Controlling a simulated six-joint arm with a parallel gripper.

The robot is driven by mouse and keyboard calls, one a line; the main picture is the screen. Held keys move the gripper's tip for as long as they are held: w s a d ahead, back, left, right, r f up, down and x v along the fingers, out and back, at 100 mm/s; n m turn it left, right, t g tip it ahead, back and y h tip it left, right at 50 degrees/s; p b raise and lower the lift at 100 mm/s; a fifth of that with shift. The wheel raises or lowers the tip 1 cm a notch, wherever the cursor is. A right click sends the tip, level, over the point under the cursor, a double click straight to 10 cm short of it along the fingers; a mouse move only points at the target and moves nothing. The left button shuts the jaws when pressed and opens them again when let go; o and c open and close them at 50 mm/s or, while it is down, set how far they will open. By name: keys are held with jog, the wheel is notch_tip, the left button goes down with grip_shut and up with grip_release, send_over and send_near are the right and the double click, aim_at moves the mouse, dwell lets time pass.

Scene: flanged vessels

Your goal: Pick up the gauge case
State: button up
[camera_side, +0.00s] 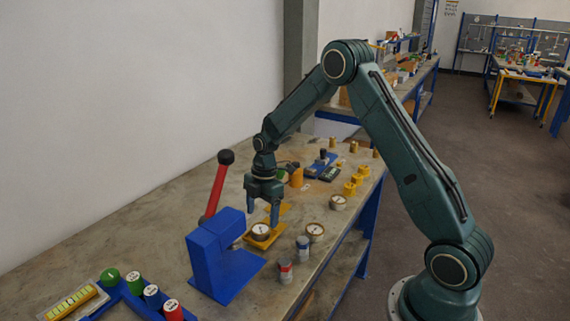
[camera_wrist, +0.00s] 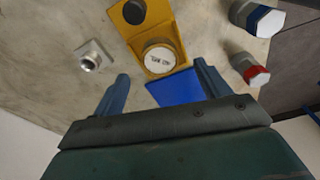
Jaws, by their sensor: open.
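The gauge case is yellow and lies open on the bench, with its base (camera_side: 263,244) below my gripper in the side view. A round white-faced gauge (camera_side: 260,230) sits in the base, and the lid (camera_side: 284,208) is folded back behind. In the wrist view the case (camera_wrist: 179,32) is at top centre, with the gauge (camera_wrist: 160,59) in the near half and a dark round recess in the far half. My gripper (camera_side: 262,214) points down above the case, jaws open and empty. In the wrist view its fingers (camera_wrist: 162,72) spread to either side of the case's near end.
A blue press (camera_side: 217,250) with a red lever (camera_side: 216,188) stands close in front and left. Two small cans (camera_side: 302,248) (camera_side: 285,270) and two loose gauges (camera_side: 315,231) (camera_side: 337,202) stand to the right. A metal fitting (camera_wrist: 92,57) lies left of the case in the wrist view.

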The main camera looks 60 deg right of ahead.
aim_at(260, 228)
jog(key=shift+w+a+f, duration=0.1)
jog(key=shift+a+f, duration=0.05)
jog(key=shift+f, duration=0.95)
jog(key=shift+a+f, duration=0.15)
jog(key=shift+f, duration=0.95)
jog(key=c, duration=1.3)
jog(key=shift+o, duration=0.2)
jog(key=shift+r, duration=0.15)
notch_tip(260, 228, up, 20)
